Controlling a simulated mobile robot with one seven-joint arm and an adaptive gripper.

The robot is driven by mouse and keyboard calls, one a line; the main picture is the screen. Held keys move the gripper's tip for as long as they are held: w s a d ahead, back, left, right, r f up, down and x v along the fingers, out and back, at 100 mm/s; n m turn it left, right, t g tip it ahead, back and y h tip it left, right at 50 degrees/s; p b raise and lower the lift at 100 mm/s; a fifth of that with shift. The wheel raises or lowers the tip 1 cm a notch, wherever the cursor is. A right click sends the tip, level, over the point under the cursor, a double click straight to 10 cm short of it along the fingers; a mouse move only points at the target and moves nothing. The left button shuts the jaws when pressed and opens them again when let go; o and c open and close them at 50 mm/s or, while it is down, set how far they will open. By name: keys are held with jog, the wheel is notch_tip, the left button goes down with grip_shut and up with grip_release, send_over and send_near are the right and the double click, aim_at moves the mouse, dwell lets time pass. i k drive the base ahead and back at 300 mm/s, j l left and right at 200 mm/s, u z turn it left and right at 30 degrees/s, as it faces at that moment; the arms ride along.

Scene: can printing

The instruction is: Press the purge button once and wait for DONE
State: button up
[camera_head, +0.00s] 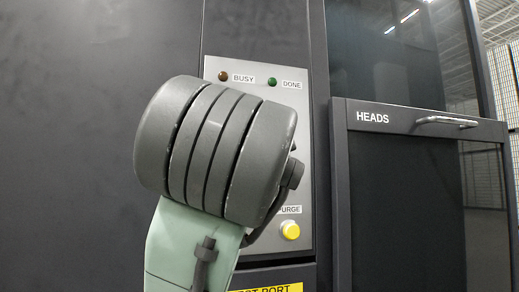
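The yellow purge button (290,230) is on the lower right of a grey control panel (304,150), under a label reading "URGE", its first letter covered. At the top of the panel, the BUSY lamp (223,76) is dull brown and the DONE lamp (272,82) is dark green; both look unlit. My arm's thick grey joint and pale green link stand in front of the panel and hide its middle and lower left. No gripper fingers can be made out. Nothing of mine visibly covers the button.
A dark door marked HEADS (390,119), with a metal handle (447,121), is to the right of the panel. A yellow label (272,289), partly cut off, shows below the panel. The dark machine wall (80,150) fills the left side.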

aim_at(291, 231)
jog(key=k+j, duration=0.1)
jog(key=k, duration=0.9)
